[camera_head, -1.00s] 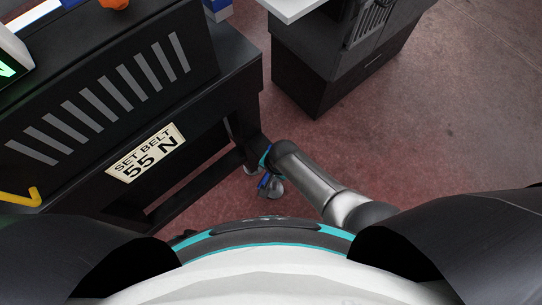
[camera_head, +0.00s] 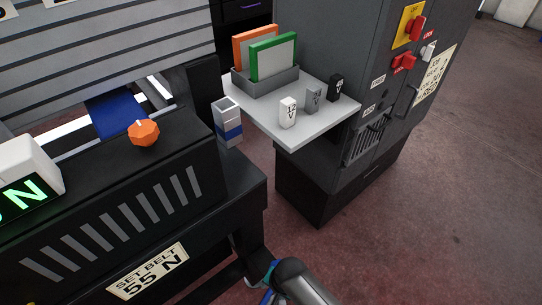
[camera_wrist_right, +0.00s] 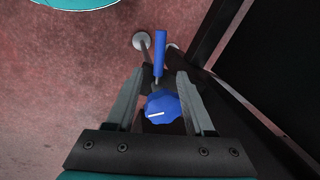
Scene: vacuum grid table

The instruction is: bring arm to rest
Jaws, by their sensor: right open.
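My right arm (camera_head: 298,282) comes in at the bottom of the head view, beside the black machine's leg. Its gripper (camera_head: 268,297) is mostly cut off by the bottom edge there. In the right wrist view my right gripper (camera_wrist_right: 160,82) has its two grey fingers apart. A blue faceted knob (camera_wrist_right: 163,106) with a white line shows between the fingers, with a blue handle (camera_wrist_right: 159,52) beyond it. I cannot tell whether the fingers touch the knob. My left gripper is in neither view.
The black machine (camera_head: 130,200) with an orange knob (camera_head: 144,132) and a "SET BELT 55 N" plate (camera_head: 148,271) fills the left. A grey shelf (camera_head: 295,138) holds small labelled blocks and a tray of framed panels. A dark cabinet (camera_head: 330,60) stands behind. Floor at right is clear.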

